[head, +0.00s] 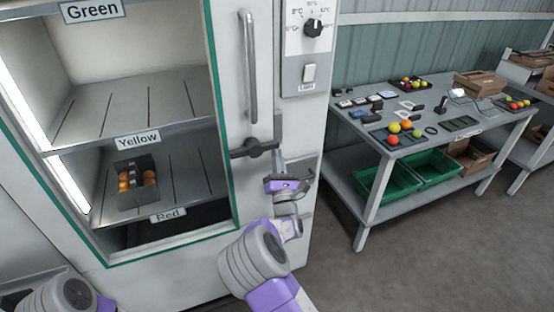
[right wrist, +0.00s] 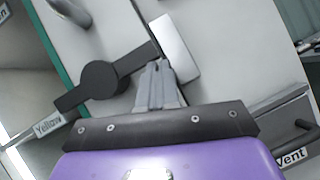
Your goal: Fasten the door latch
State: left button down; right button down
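The door latch (head: 255,148) is a dark bar with a round pivot on the pale cabinet door, below the long vertical door handle (head: 249,68). In the right wrist view the latch (right wrist: 102,78) lies with its right end at a pale block (right wrist: 175,46); I cannot tell whether it is engaged. My right gripper (head: 280,158) is just below and right of the latch. In the right wrist view its fingers (right wrist: 158,68) are together with nothing seen between them, close under the bar's right end. My left gripper is out of view.
Cabinet shelves carry Green (head: 93,11), Yellow (head: 138,140) and Red (head: 168,215) labels; a dark box (head: 137,197) holds orange fruit. A dial (head: 313,28) and switch (head: 309,73) are at upper right. A table (head: 385,148) with trays stands right. A Vent label (right wrist: 290,156) is near the gripper.

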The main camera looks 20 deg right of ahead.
jog(key=shift+d+r, duration=0.25)
jog(key=shift+r, duration=0.3)
jog(key=shift+f, duration=0.1)
jog(key=s+f+b, duration=0.2)
jog(key=s+f, duration=0.7)
jog(key=f, duration=0.1)
jog(key=shift+d+f, duration=0.15)
jog(key=shift+d, duration=0.05)
